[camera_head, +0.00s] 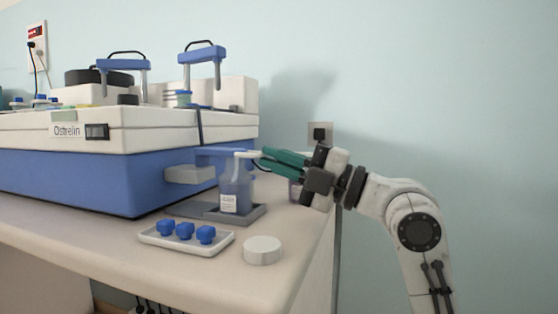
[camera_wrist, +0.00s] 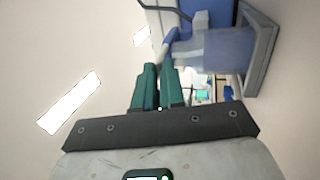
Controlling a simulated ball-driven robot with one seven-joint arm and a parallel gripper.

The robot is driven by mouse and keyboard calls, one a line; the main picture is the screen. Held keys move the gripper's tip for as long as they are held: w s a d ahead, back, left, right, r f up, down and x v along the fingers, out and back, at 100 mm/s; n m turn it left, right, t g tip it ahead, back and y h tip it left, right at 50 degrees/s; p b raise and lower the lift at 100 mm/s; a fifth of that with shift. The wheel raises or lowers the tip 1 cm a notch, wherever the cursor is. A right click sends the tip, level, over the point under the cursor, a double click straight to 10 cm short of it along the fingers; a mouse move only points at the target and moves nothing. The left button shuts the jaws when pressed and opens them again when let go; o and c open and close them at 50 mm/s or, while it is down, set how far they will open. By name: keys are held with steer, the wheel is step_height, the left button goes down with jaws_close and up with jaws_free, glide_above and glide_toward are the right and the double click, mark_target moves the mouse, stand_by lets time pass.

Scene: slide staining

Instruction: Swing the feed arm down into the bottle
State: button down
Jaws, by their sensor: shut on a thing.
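The feed arm (camera_head: 222,151) is a blue bar that reaches out from the machine's side, level over the bottle, with a white piece at its right end. The bottle (camera_head: 236,188) is blue with a white label and stands upright in a grey tray; it also shows on its side in the wrist view (camera_wrist: 208,50). A white tube goes down at the bottle's mouth; how deep it sits I cannot tell. My gripper (camera_head: 264,155) has teal fingers, shut on the feed arm's end at the bottle's upper right.
The large white and blue staining machine (camera_head: 70,180) fills the left. A white tray (camera_head: 188,243) with several blue pieces and a round white lid (camera_head: 262,250) lie in front of the bottle's tray (camera_head: 258,211). The bench's right edge is close to my arm.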

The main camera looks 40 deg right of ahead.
steer(key=c, duration=1.2)
jaws_free()
steer(key=shift+w+a+f, duration=0.3)
steer(key=shift+a+f, duration=0.05)
steer(key=shift+f, duration=0.15)
steer(key=shift+c, duration=0.2)
steer(key=shift+s+d+r, duration=0.1)
steer(key=shift+d+r, duration=0.1)
steer(key=p+v, duration=0.1)
steer(key=v, duration=0.9)
steer(key=shift+s+d, duration=0.2)
steer(key=shift+s, duration=0.15)
